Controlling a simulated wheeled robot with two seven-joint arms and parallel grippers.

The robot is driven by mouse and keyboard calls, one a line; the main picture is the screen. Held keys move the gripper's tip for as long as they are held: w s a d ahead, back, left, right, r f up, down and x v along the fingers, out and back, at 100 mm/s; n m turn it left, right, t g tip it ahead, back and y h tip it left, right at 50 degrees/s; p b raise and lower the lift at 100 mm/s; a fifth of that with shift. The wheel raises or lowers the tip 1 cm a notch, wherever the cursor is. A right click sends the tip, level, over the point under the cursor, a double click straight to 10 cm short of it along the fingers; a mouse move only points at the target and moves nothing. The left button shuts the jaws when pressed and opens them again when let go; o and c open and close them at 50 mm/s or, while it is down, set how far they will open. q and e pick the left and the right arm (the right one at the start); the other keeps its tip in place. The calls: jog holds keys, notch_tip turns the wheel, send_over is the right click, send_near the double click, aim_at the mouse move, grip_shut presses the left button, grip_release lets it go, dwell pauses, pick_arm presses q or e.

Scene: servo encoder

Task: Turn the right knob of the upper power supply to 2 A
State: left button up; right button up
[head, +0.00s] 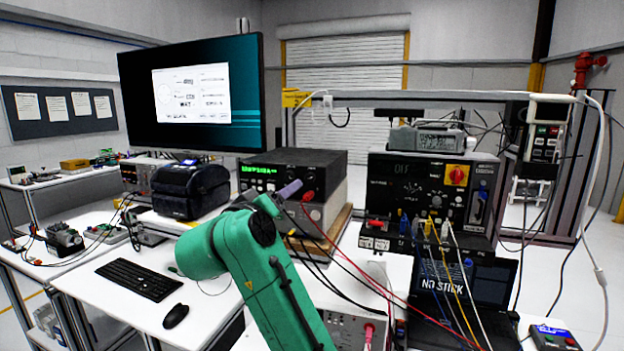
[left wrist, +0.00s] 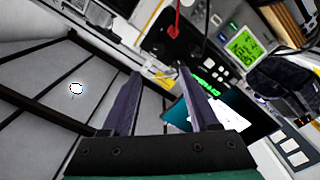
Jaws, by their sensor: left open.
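The upper power supply (head: 318,159) is a dark box with a green lit display (head: 259,169), stacked on another unit left of centre in the head view. My left gripper (head: 292,188), with purple-grey fingers on a green arm, is in front of its right lower side. The arm and fingers cover part of the front, and I cannot make out the right knob or its setting. In the left wrist view my left gripper (left wrist: 161,88) has its two fingers apart with nothing seen between them. Green digits (left wrist: 207,88) show beside one finger. My right gripper is not in view.
Red and black leads hang from the supplies across the bench front. A black instrument box (head: 393,190) and an open laptop (head: 490,283) stand to the right. A label printer (head: 190,188), monitor (head: 243,100), keyboard (head: 139,279) and mouse (head: 176,316) are to the left.

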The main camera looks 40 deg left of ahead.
pick_arm(q)
jog(key=p, duration=0.2)
send_near(309, 179)
jog(key=w+a, duration=0.1)
jog(key=p+x, duration=0.1)
jog(key=x, duration=0.1)
jog(key=p+x, duration=0.1)
jog(key=x, duration=0.1)
jog(key=p+x, duration=0.1)
jog(key=x, duration=0.2)
jog(key=shift+w+d+r, duration=0.15)
jog(key=shift+d+r, duration=0.05)
jog(key=shift+d, duration=0.15)
jog(key=shift+a+f, duration=0.15)
jog(key=shift+a, duration=0.1)
jog(key=shift+w+d, duration=0.1)
grip_shut()
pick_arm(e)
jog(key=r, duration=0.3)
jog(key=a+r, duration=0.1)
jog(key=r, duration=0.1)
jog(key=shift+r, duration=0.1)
